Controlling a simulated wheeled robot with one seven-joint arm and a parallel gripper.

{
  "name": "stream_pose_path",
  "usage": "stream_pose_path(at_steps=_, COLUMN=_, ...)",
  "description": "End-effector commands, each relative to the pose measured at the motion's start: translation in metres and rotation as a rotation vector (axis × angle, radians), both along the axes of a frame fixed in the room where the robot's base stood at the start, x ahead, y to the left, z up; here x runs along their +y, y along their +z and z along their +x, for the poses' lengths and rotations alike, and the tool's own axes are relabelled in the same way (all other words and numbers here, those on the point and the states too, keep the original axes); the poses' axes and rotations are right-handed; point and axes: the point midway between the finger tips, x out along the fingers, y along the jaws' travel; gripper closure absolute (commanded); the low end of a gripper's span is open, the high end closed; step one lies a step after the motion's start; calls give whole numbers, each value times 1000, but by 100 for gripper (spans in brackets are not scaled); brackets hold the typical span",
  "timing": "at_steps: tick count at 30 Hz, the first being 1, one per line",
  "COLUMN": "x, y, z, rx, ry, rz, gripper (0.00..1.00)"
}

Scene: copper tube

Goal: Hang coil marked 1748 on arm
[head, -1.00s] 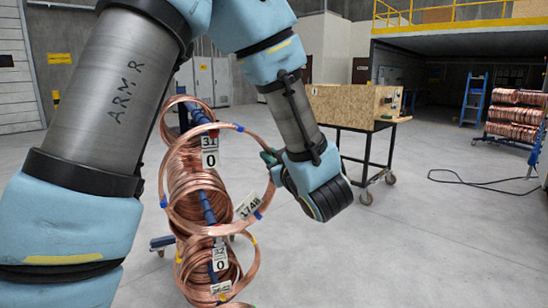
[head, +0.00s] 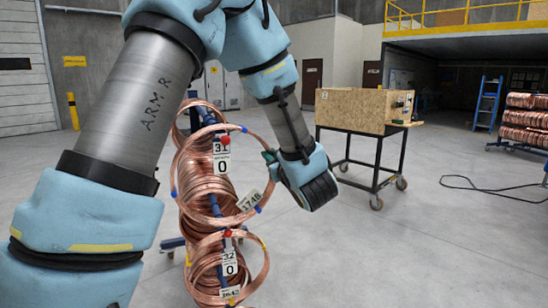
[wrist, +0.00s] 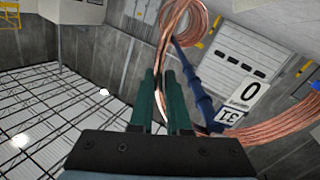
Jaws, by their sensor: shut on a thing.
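The copper coil marked 1748 (head: 256,138) is a thin ring with blue bands and a white tag (head: 250,201). My gripper (head: 271,160) is shut on its right side; the coil also shows between the green fingers in the wrist view (wrist: 166,48). The ring hangs upright before the blue rack arm with plate 31 (head: 221,160). That arm's red tip (head: 225,140) appears inside the ring's outline; whether it passes through the ring I cannot tell. The plate and blue arm (wrist: 195,88) are right of my fingers in the wrist view.
Below, another rack arm with plate 32 (head: 229,262) carries copper coils with yellow bands. More coils are on the rack behind. A wooden crate (head: 350,111) on a wheeled cart (head: 376,152) stands to the right. A black cable lies on the otherwise open floor.

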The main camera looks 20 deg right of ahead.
Motion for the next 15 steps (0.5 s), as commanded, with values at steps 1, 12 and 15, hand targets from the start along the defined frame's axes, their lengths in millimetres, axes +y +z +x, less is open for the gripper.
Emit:
stream_pose_path(at_steps=1, x=0, y=0, z=4, rx=-3, ry=1, rz=0, gripper=100)
stream_pose_path(at_steps=12, x=2, y=-1, z=30, rx=-3, ry=2, rz=1, gripper=100)
stream_pose_path(at_steps=15, x=2, y=-2, z=37, rx=-2, ry=1, rz=0, gripper=100)
